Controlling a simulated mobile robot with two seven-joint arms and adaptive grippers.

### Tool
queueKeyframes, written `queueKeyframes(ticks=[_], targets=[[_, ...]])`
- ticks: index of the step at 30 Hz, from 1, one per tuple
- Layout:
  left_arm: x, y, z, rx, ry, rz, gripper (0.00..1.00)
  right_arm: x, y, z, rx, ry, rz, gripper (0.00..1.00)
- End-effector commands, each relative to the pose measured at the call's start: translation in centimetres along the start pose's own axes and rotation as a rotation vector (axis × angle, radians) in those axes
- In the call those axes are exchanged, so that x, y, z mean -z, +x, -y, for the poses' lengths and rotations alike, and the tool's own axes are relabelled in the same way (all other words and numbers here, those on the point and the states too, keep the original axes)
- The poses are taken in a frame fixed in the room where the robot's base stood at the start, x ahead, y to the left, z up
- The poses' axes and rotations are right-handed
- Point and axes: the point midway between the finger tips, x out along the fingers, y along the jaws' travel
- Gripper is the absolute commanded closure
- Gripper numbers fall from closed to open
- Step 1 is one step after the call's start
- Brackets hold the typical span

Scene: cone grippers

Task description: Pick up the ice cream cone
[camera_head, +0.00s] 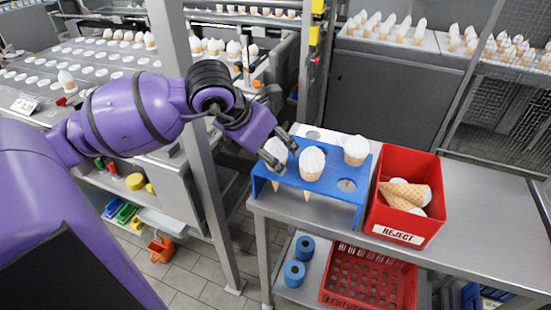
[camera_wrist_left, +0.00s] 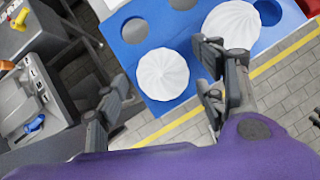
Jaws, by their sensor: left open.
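A blue rack (camera_head: 327,194) stands on the steel table and holds several ice cream cones with white swirled tops. The left cone (camera_head: 277,150) is at the rack's left end, the middle cone (camera_head: 312,163) at its front, and another cone (camera_head: 356,150) at the back right. My left gripper (camera_head: 281,153) is open at the left cone, its fingers on either side of the white top. In the left wrist view that top (camera_wrist_left: 163,75) lies between the open fingers (camera_wrist_left: 164,68); contact cannot be told. The rack (camera_wrist_left: 135,58) also shows there. My right gripper is out of view.
A red reject bin (camera_head: 411,160) with waffle cones stands right of the rack. The steel table (camera_head: 490,215) is clear further right. A post (camera_head: 196,150) stands beside my left arm. A red crate (camera_head: 365,283) and blue rolls (camera_head: 295,273) are below.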

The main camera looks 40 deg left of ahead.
Motion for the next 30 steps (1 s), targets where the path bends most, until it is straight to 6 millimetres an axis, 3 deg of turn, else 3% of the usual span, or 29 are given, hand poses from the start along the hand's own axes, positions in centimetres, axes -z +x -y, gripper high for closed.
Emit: queueKeyframes(ticks=[8,16,25,30], targets=[[0.0,0.4,0.1,0.001,0.001,0.000,0.36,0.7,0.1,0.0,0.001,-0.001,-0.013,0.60],[0.0,0.4,0.0,0.001,0.000,0.000,0.69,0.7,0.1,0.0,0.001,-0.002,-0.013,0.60],[-0.1,0.3,0.0,-0.001,0.001,0.001,0.69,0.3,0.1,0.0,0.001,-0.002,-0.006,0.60],[-1.1,-1.2,-0.1,-0.003,0.002,0.003,0.69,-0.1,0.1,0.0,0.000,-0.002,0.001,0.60]])
